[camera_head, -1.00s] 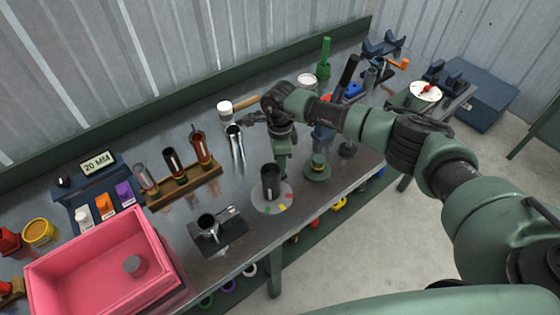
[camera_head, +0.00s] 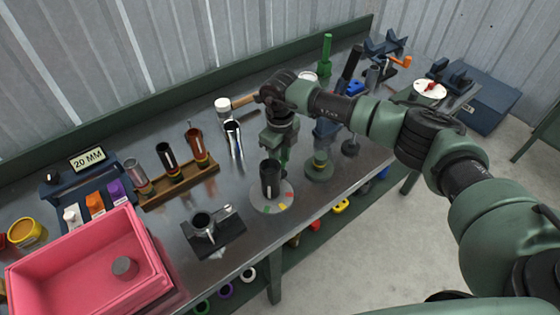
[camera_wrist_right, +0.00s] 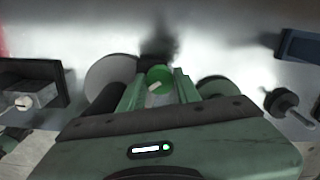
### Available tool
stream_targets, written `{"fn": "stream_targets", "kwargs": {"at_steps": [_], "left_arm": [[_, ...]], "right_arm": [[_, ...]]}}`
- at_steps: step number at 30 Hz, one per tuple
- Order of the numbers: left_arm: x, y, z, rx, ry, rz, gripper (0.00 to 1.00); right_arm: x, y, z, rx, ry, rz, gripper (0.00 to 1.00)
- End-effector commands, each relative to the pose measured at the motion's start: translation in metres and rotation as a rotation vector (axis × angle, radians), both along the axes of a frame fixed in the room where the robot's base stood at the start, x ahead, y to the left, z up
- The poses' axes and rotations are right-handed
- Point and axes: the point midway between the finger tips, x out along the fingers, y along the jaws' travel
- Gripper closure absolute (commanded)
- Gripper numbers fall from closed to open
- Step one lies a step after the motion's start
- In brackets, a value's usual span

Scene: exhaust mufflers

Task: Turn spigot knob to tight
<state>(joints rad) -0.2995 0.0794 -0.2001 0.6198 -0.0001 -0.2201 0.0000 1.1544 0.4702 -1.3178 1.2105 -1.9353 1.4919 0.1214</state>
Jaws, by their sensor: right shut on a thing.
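My right gripper (camera_head: 280,148) points down over the bench, just behind a dark upright cylinder (camera_head: 270,182) on a grey disc (camera_head: 262,207) with coloured marks. In the right wrist view, its fingers (camera_wrist_right: 160,90) are shut on a round green knob (camera_wrist_right: 159,76) with a pale mark on top. The knob is hidden behind the gripper and cylinder in the head view, so I cannot tell its tightness. The grey disc also shows left of the fingers in the wrist view (camera_wrist_right: 108,72). My left gripper is not in view.
A green round stand (camera_head: 319,171) is close on the right of the gripper. A black block with a metal cup (camera_head: 217,238), a wooden rack of tubes (camera_head: 180,188) and a pink bin (camera_head: 60,245) are to the left. A silver tube (camera_head: 233,140) stands behind.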

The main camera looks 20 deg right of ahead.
Motion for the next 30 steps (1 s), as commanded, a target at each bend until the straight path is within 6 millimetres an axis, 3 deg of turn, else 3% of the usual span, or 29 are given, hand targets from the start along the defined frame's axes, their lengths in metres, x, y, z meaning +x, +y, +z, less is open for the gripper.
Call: {"fn": "stream_targets", "kwargs": {"at_steps": [18,30], "left_arm": [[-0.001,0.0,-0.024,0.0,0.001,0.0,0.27],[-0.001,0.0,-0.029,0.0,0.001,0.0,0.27]], "right_arm": [[0.001,0.0,0.0,0.001,-0.002,-0.54,1.0],[0.001,0.0,0.001,0.0,-0.002,-0.705,1.0]]}}
